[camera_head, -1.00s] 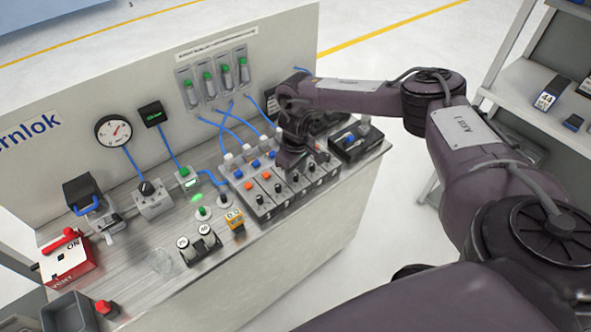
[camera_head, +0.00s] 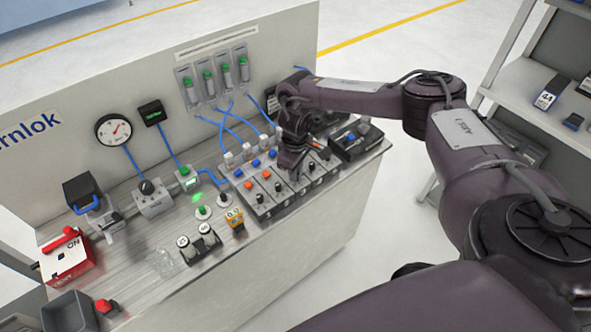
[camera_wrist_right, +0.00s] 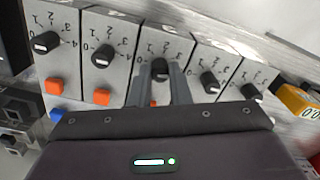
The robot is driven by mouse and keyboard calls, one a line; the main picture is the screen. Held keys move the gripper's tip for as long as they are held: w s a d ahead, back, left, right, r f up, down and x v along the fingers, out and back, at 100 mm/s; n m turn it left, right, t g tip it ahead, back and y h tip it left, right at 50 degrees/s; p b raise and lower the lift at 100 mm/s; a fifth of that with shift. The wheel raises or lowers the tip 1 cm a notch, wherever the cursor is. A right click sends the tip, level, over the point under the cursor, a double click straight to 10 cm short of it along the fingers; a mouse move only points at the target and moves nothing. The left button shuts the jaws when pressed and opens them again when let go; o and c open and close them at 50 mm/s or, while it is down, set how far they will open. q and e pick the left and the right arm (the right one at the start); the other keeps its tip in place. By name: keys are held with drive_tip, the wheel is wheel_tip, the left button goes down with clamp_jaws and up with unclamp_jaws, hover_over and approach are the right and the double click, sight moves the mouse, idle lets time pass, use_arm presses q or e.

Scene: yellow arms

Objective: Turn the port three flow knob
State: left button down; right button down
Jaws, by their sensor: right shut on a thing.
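The port row is a bank of grey modules, each with a black flow knob and a printed scale. My right gripper (camera_head: 294,176) points down over the third module from the left. In the right wrist view, the two fingers of my right gripper (camera_wrist_right: 159,82) are shut on that module's black knob (camera_wrist_right: 160,67), one on each side. Its scale marks show partly above the fingers. Neighbouring knobs (camera_wrist_right: 103,54) and (camera_wrist_right: 210,83) stand clear on both sides. In the head view the gripper hides the held knob. My left gripper is out of view.
Orange buttons (camera_head: 249,185) and blue ones (camera_head: 256,163) sit behind the knobs, with blue tubes beyond. A yellow device (camera_head: 235,217) stands left of the modules, a black box (camera_head: 354,143) to the right. A gauge (camera_head: 114,131) is on the back panel.

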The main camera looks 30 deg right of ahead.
drive_tip(key=n, duration=0.7)
drive_tip(key=shift+b, duration=0.4)
drive_tip(key=n+b, duration=0.1)
drive_tip(key=n, duration=0.2)
drive_tip(key=shift+n, duration=0.4)
drive_tip(key=n+b, duration=0.1)
drive_tip(key=n, duration=0.2)
drive_tip(key=shift+w+n, duration=0.1)
drive_tip(key=shift+n, duration=0.2)
drive_tip(key=n+b, duration=0.1)
drive_tip(key=n, duration=0.3)
drive_tip(key=shift+n+b, duration=0.3)
drive_tip(key=shift+b, duration=0.1)
drive_tip(key=n, duration=0.5)
drive_tip(key=shift+r+n, duration=0.1)
drive_tip(key=shift+n, duration=0.2)
